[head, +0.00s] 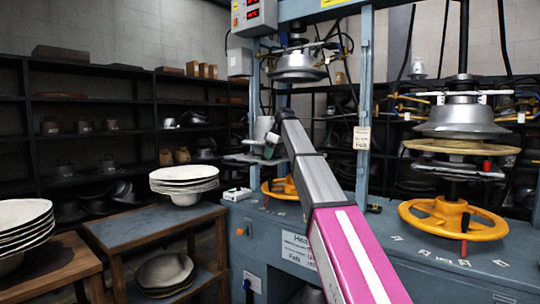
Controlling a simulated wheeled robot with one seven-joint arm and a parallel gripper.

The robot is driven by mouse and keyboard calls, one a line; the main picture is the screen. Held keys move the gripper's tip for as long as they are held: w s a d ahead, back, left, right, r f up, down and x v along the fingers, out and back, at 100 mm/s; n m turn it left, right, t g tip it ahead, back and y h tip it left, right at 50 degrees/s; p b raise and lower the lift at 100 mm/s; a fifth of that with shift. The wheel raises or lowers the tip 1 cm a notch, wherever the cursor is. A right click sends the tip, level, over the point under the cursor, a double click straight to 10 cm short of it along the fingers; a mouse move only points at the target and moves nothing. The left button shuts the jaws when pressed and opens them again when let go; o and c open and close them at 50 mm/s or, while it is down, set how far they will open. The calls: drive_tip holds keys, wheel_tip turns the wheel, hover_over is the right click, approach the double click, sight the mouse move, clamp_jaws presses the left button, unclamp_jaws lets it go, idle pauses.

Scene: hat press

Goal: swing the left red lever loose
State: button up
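My arm reaches from the lower right up to the left station of the blue hat press. My gripper (266,137) is at its far end, in front of the left station. It is small and partly turned away, so I cannot tell whether it is open or shut. A tiny red piece (266,202) shows low by the left yellow handwheel (284,188) and may be the left red lever; its shape is unclear.
Metal press heads hang at the left (298,66) and right (462,120) stations. A blue upright (364,110) stands right of my arm. A wooden table (150,228) with stacked white hat forms (184,182) is at the left. Dark shelves line the back wall.

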drive_tip(key=o, duration=0.4)
drive_tip(key=shift+c, duration=0.2)
drive_tip(key=v, duration=1)
drive_tip(key=shift+d+r, duration=0.2)
drive_tip(key=shift+r, duration=0.15)
drive_tip(key=shift+s, duration=0.15)
